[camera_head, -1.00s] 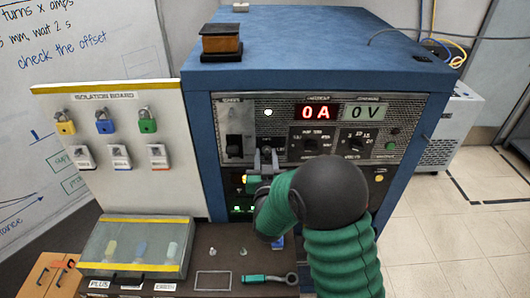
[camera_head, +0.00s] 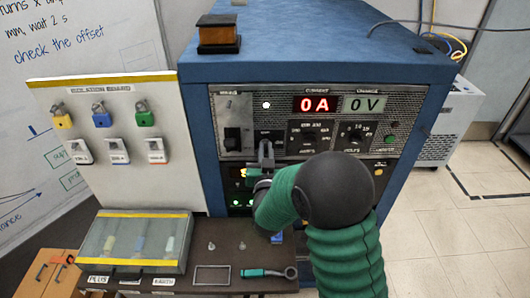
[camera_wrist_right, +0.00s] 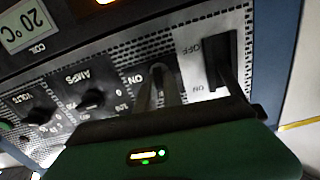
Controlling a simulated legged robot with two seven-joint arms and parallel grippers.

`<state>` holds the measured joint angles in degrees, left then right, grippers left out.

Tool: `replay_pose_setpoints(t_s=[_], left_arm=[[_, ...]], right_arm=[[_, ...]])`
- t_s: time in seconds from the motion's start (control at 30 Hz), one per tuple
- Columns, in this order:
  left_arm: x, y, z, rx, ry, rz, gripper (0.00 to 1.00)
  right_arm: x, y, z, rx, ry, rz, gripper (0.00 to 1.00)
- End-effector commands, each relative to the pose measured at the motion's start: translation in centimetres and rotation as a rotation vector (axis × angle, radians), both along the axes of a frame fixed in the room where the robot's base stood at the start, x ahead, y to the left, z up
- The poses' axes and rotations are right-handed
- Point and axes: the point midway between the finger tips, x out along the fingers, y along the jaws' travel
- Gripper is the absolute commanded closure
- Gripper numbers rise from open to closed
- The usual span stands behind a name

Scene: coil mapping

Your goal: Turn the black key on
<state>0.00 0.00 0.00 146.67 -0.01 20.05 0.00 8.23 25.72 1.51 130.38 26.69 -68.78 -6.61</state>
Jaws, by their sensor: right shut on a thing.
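The black key sits in a small switch plate (camera_head: 268,135) on the front panel of the blue cabinet, below the white lamp. My right gripper (camera_head: 265,150) is at this plate and shut on the key, which its fingers mostly hide. In the right wrist view the grey fingers (camera_wrist_right: 163,90) meet the dark key switch (camera_wrist_right: 159,70), with an ON label beside it. The key's exact angle cannot be told. My left gripper is not in view.
A black ON/OFF lever switch (camera_wrist_right: 217,58) stands close beside the fingers. Two knobs (camera_head: 310,137) are on the other side. The isolation board (camera_head: 105,190) with padlocks stands left. A clear-lidded box (camera_head: 135,240) and a teal-handled tool (camera_head: 268,273) lie on the ledge below.

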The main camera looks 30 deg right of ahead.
Motion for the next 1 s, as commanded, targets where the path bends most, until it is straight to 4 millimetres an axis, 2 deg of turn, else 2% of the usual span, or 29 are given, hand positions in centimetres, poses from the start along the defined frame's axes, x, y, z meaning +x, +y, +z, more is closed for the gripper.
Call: replay_pose_setpoints(t_s=[0.07,0.57,1.0], left_arm=[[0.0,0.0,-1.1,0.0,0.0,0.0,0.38],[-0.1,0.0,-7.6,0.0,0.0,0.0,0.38],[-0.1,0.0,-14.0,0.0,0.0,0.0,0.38]], right_arm=[[0.0,0.1,-0.5,0.037,-0.022,0.004,1.0],[-0.3,-0.3,-1.0,0.414,-0.255,0.001,1.0],[-0.4,-0.5,-1.4,0.771,-0.472,-0.003,1.0]])
